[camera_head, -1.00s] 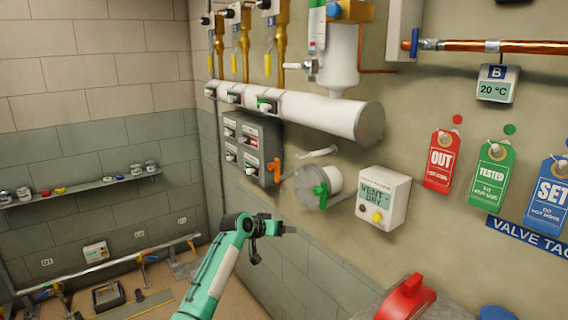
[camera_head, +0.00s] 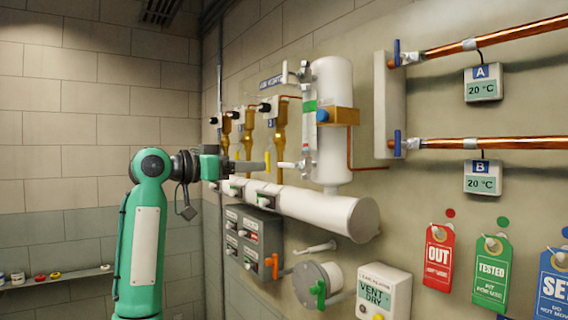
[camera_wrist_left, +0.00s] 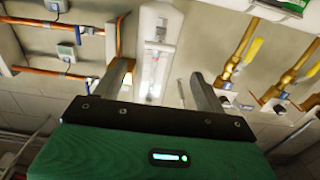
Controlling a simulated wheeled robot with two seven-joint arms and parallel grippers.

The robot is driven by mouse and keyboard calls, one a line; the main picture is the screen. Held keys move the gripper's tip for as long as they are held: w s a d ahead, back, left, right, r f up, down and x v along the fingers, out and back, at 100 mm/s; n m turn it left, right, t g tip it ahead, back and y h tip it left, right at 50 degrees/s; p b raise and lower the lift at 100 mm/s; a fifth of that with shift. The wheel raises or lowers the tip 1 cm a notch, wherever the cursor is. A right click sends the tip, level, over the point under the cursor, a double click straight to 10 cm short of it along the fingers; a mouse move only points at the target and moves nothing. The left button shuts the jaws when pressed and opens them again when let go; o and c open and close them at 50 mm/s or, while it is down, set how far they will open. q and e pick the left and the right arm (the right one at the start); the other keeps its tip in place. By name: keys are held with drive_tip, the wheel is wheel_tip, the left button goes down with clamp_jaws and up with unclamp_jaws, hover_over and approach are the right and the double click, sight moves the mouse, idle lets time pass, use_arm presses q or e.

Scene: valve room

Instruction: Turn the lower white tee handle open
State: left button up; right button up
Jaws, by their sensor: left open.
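The lower white tee handle (camera_head: 288,165) sticks out to the left at the foot of the sight glass (camera_head: 309,130), beside the white upright cylinder (camera_head: 333,85). An upper white tee handle (camera_head: 297,73) sits at the top of the glass. My left gripper (camera_head: 262,166) is open and empty, at about the lower handle's height. Its fingertips appear just left of the handle, with a small gap in the picture; contact cannot be told. My right gripper is not in view.
A white horizontal drum (camera_head: 325,208) runs just below my left gripper. Brass valves with yellow levers (camera_head: 279,140) stand behind it. Copper pipes (camera_head: 500,144) with blue levers are to the right. A grey switch panel (camera_head: 252,238) and green-handled valve (camera_head: 319,290) are lower.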

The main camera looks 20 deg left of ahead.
sight(283, 164)
use_arm(q)
drive_tip(key=p+x, duration=0.3)
drive_tip(key=x, duration=0.7)
drive_tip(key=shift+r, duration=0.1)
drive_tip(key=shift+w+d, duration=0.35)
drive_tip(key=shift+d, duration=0.05)
drive_tip(key=c, duration=1)
